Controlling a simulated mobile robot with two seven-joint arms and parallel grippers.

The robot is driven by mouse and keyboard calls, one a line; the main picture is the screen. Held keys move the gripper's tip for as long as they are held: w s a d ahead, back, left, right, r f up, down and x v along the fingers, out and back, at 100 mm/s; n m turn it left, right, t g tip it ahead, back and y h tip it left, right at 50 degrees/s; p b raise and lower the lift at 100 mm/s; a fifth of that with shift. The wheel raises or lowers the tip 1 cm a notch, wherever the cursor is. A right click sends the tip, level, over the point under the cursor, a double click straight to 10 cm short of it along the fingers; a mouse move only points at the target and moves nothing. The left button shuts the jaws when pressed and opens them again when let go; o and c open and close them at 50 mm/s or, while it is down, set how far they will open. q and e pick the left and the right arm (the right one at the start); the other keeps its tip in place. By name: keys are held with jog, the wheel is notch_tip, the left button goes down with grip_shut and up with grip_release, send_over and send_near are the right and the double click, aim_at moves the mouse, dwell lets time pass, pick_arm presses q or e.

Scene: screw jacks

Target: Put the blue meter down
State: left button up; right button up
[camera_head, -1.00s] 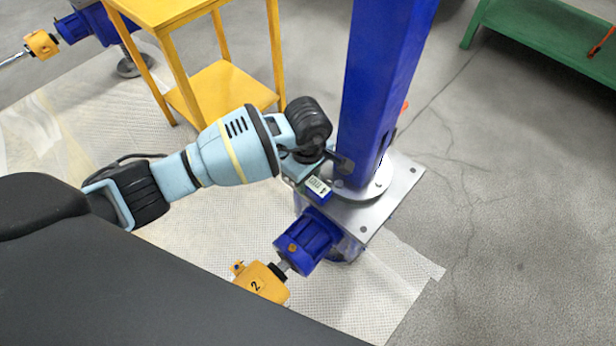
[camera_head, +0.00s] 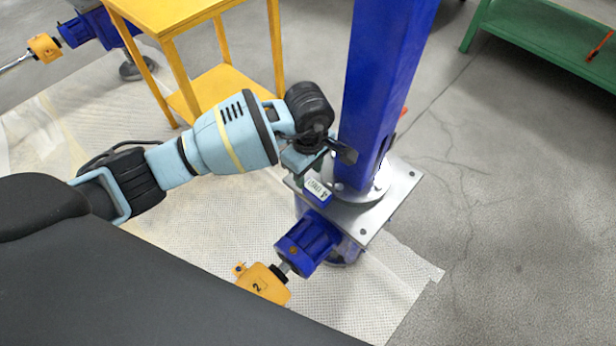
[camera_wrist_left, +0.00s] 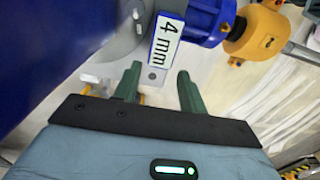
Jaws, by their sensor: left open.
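The blue meter (camera_head: 318,190) has a white face and lies on the steel base plate (camera_head: 372,212) of the near screw jack, beside the foot of the blue column. In the left wrist view the meter (camera_wrist_left: 167,45) shows "4 mm" on its face. My left gripper (camera_head: 330,160) is just above the meter, next to the column. In the wrist view its two green fingers (camera_wrist_left: 158,80) are spread and empty, with the meter beyond their tips. The meter looks free of both fingers. My right gripper is not in view.
The blue column (camera_head: 382,90) rises close beside my gripper. A yellow stand (camera_head: 222,85) is behind my left arm. A green bench (camera_head: 550,35) is at the far right. Floor at right is clear.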

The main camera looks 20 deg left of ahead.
aim_at(309, 183)
pick_arm(q)
notch_tip(309, 183, up, 7)
jog(key=p, duration=0.1)
jog(key=shift+r, duration=0.2)
dwell(0.4)
